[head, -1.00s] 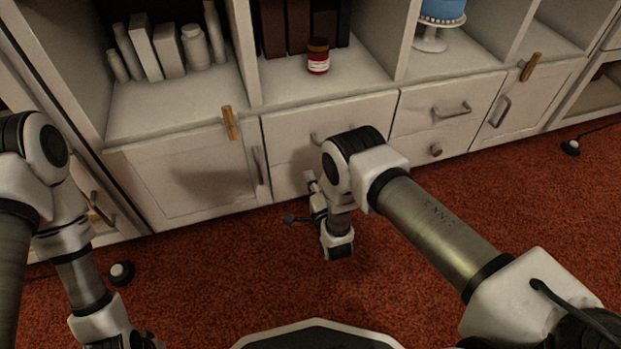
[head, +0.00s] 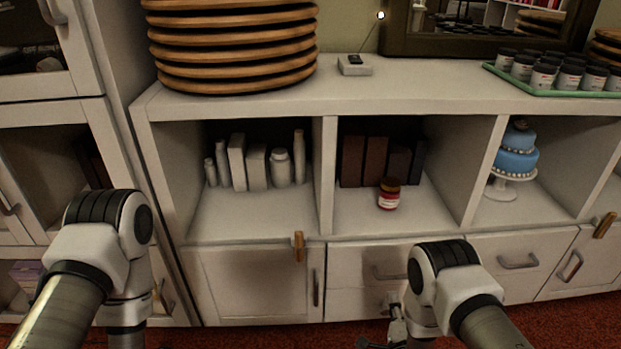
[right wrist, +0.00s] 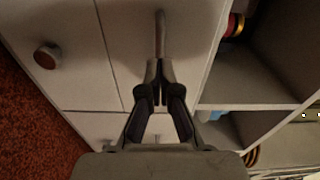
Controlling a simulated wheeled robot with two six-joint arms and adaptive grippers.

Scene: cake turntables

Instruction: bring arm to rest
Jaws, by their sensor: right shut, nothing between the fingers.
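My right gripper (right wrist: 157,72) is shut and empty in the right wrist view, with its dark fingers together. A drawer front and its bar handle lie beyond the fingertips; whether they touch, I cannot tell. In the head view only a small part of this gripper (head: 366,342) shows at the bottom edge, below the drawers. My right arm (head: 440,280) reaches in from the lower right, bent at a joint before the drawers. My left arm (head: 108,235) is bent at the left, and its gripper is out of the picture.
The white shelf unit (head: 325,180) holds white bottles and boxes, a red jar (head: 389,194) and a blue cake (head: 516,155) on a stand. Stacked wooden discs (head: 232,45) and a green tray (head: 560,93) of jars stand on top. Red carpet lies in front.

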